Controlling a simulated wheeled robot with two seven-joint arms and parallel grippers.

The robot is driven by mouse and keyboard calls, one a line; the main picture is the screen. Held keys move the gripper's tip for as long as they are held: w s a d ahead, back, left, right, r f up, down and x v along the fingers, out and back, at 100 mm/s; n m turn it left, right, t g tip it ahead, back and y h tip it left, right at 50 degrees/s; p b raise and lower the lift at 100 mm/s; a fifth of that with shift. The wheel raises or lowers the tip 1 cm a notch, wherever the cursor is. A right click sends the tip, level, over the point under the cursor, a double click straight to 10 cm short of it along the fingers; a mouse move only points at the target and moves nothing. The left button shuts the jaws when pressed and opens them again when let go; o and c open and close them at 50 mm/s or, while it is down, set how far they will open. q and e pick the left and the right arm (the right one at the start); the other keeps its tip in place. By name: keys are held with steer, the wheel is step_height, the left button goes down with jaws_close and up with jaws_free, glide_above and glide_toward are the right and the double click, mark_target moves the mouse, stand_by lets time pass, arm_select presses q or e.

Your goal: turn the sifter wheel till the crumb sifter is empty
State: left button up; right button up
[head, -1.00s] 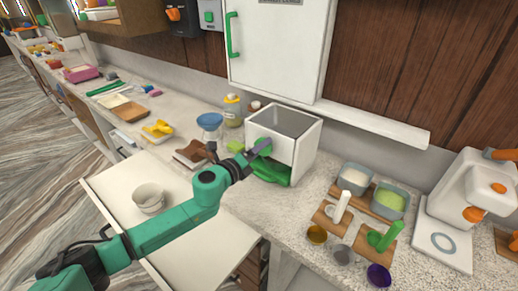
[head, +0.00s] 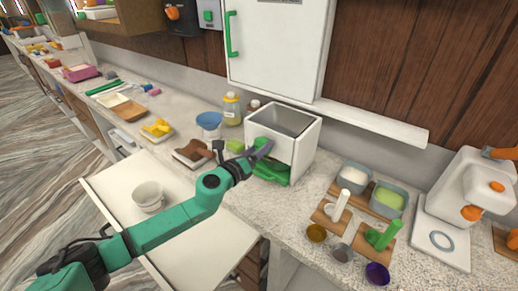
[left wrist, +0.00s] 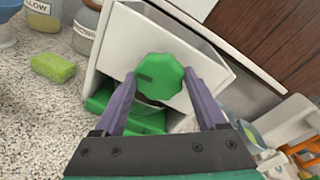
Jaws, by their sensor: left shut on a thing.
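The crumb sifter (head: 303,150) is a white, open-topped box on the counter. Its grey inner walls show, but I cannot tell whether crumbs lie at its bottom. The green sifter wheel (left wrist: 160,72) is on its front face, with a dark mark left of its middle. My left gripper (head: 262,148) is shut on the wheel, one finger on each side of it in the left wrist view. A green part (head: 270,174) shows low at the sifter's front, partly behind my gripper. My right gripper is not in view.
A jar with a yellow lid (head: 231,108) and a blue bowl (head: 209,122) stand left of the sifter. A pulled-out drawer (head: 110,190) holding a white cup (head: 148,196) lies under my left arm.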

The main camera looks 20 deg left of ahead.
arm_select(q)
steer(key=shift+f, duration=0.15)
steer(key=o, duration=1.3)
steer(key=shift+s, duration=0.1)
steer(key=b+v, duration=0.1)
steer(key=v, duration=1.3)
steer(key=shift+s+a, duration=0.1)
steer(key=shift+s, duration=0.05)
